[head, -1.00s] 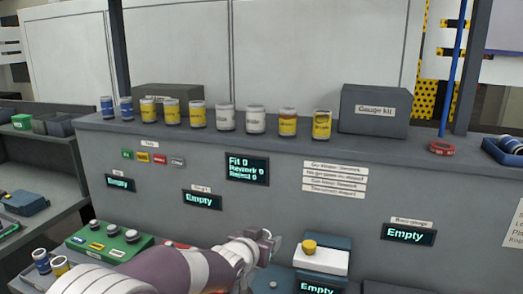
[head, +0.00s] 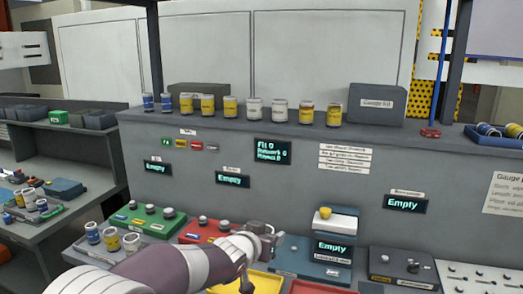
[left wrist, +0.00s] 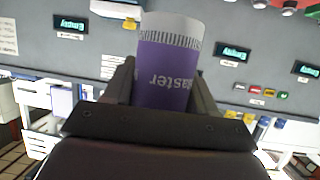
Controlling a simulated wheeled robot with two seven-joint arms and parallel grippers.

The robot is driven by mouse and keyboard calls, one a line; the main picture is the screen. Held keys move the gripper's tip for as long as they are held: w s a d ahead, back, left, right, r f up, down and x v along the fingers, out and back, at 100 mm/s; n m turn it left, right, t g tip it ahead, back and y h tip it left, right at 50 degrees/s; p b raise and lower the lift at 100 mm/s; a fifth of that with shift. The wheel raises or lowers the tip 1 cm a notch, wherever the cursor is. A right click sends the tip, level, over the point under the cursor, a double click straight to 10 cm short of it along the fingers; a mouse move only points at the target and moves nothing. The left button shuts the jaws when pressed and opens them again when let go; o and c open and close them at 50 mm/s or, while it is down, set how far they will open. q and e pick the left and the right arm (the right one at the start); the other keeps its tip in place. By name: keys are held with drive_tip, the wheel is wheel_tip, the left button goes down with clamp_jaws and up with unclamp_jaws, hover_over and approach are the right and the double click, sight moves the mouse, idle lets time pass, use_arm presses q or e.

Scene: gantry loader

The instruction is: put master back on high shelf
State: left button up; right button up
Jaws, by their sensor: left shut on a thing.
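The master is a purple cylinder (left wrist: 165,75) with a grey ridged end and the word "Master" on it. In the left wrist view it sits between the two fingers of my left gripper (left wrist: 160,90), which is shut on it. In the head view my left gripper (head: 270,240) is over the bench, in front of the grey panel; I cannot make out the master there. The high shelf (head: 225,128) is the ledge along the panel's top, above and beyond the gripper. My right gripper is not in view.
The shelf bears several yellow, white and blue jars (head: 254,109), a gauge kit box (head: 377,104), a red ring (head: 430,133) and a blue tray (head: 490,144). Below are a green block (head: 153,224), a red block (head: 205,229), a yellow tray (head: 262,284) and a yellow-knobbed device (head: 335,223).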

use_arm(q)
drive_tip(key=f, duration=0.2)
drive_tip(key=w+f, duration=0.1)
drive_tip(key=f, duration=0.1)
drive_tip(key=shift+a+f, duration=0.1)
drive_tip(key=shift+a, duration=0.1)
drive_tip(key=s+a+f+n+y, duration=0.1)
drive_tip(key=s+a+f+y, duration=0.1)
drive_tip(key=s+a+f, duration=0.3)
drive_tip(key=s+a+f+n+y+p, duration=0.1)
drive_tip(key=s+a+f+n, duration=0.1)
drive_tip(key=s+a+f, duration=0.3)
drive_tip(key=s+a+f+n+t+y, duration=0.1)
drive_tip(key=s+a+f+y, duration=0.1)
drive_tip(key=s+a+f, duration=0.3)
drive_tip(key=a+f, duration=0.4)
drive_tip(key=f, duration=0.5)
drive_tip(key=shift+s+a+f+n+y+p, duration=0.2)
drive_tip(key=shift+f+n+y+p, duration=0.1)
drive_tip(key=shift+f+n+p, duration=0.1)
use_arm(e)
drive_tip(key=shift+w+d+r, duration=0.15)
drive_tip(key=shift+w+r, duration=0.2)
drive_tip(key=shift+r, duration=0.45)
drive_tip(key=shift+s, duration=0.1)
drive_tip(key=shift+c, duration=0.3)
